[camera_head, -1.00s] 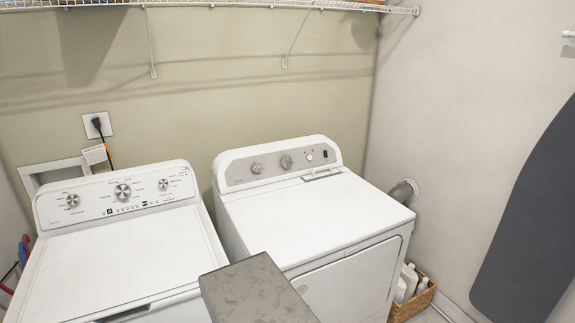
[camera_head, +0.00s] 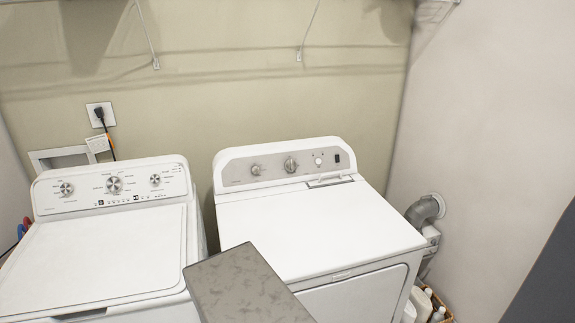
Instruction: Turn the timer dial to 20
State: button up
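Two white machines stand side by side against the wall. The right machine (camera_head: 310,225) has a grey control panel with two larger dials, a left dial (camera_head: 256,169) and a middle dial (camera_head: 291,165), and a small white knob (camera_head: 318,160). The left machine (camera_head: 95,250) has three silver dials on its panel, the largest being the centre dial (camera_head: 114,184). The dial markings are too small to read, so I cannot tell which dial is the timer or where it points. My gripper is not in view.
A grey, mottled block-like surface (camera_head: 245,285) juts up at the bottom middle, before both machines. A grey vent duct (camera_head: 424,211) joins the right wall. Bottles in a basket (camera_head: 440,316) stand at the lower right. A dark board (camera_head: 550,275) is at the right edge.

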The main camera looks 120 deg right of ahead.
aim_at(290, 164)
jog(key=z, duration=0.1)
jog(key=k, duration=1.55)
jog(key=z, duration=0.75)
jog(key=k, duration=1.05)
jog(key=u, duration=0.15)
jog(key=i, duration=0.45)
jog(key=z, duration=0.05)
